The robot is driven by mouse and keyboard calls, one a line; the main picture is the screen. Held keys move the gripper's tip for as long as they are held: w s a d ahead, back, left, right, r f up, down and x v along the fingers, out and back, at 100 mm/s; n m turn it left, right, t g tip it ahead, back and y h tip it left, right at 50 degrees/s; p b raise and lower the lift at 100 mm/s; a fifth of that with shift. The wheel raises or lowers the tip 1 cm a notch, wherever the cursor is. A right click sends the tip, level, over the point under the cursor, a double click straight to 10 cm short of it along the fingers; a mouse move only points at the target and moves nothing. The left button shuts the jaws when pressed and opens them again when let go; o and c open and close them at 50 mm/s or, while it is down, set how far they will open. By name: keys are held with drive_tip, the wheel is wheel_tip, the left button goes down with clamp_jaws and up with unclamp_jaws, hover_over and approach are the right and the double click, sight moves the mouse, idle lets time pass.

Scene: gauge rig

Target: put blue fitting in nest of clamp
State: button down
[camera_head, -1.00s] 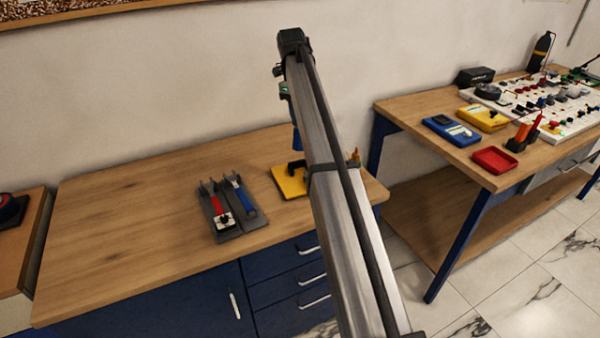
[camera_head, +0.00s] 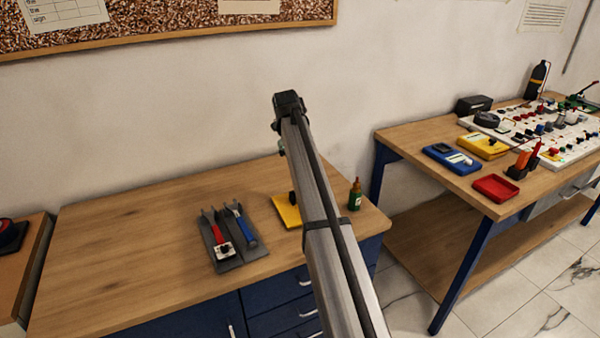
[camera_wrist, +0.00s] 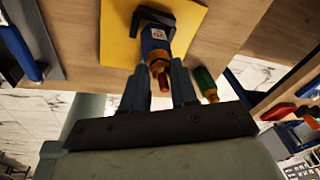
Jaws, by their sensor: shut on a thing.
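The blue fitting (camera_wrist: 156,37) has a pale label, a brass collar and a reddish tip that points toward the wrist camera. My gripper (camera_wrist: 160,68) is shut on it, with one finger on each side near the collar. The black clamp (camera_wrist: 146,17) stands on a yellow plate (camera_wrist: 117,30), just behind the fitting in the wrist view. The fitting overlaps the clamp there, and I cannot tell if it sits in the nest. In the head view the yellow plate (camera_head: 285,212) and a bit of the clamp (camera_head: 292,197) show left of my arm, which hides the fitting and fingers.
A green bottle (camera_head: 355,195) stands right of the plate, close beside my fingers in the wrist view (camera_wrist: 205,84). Grey holders with a red-handled tool (camera_head: 217,233) and a blue-handled tool (camera_head: 244,226) lie left. The bench's left side (camera_head: 130,240) is clear.

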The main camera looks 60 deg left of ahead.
drive_tip(key=shift+f, duration=1.05)
drive_tip(key=c, duration=0.9)
unclamp_jaws()
drive_tip(key=shift+f, duration=0.15)
drive_tip(key=r, duration=0.4)
drive_tip(key=s+r, duration=0.1)
drive_tip(key=r, duration=0.3)
drive_tip(key=s+a+r, duration=0.1)
drive_tip(key=r, duration=0.3)
drive_tip(key=shift+a, duration=0.1)
